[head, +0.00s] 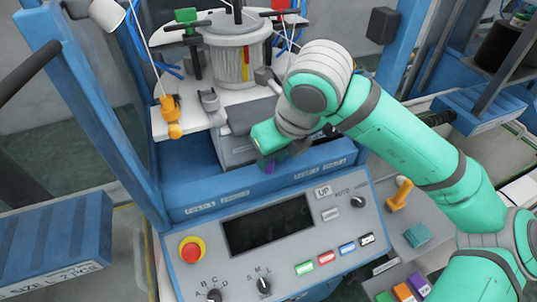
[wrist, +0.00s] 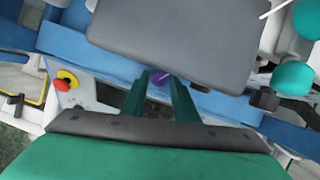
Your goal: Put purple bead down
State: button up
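The purple bead (head: 269,168) shows at the tips of my gripper (head: 273,159), above the blue ledge behind the control panel. In the wrist view the purple bead (wrist: 158,77) sits between the two dark green fingertips of my gripper (wrist: 160,84), which appear closed on it. Only a small part of the bead shows; the fingers hide the rest. I cannot tell whether it touches the surface below.
The control panel (head: 292,234) with a dark screen, knobs and a red stop button (head: 191,250) lies in front. A grey block (head: 236,148) is close to my gripper. A metal cylinder (head: 234,55) stands behind. A yellow-orange handle (head: 398,195) and teal block (head: 417,235) are at right.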

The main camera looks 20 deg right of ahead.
jog(key=shift+o, duration=0.2)
jog(key=shift+a+r, duration=0.1)
jog(key=shift+a, duration=0.05)
jog(key=shift+r, duration=0.2)
jog(key=v, duration=1.1)
jog(key=shift+s+r, duration=0.2)
jog(key=shift+r, duration=0.1)
jog(key=shift+w, duration=0.1)
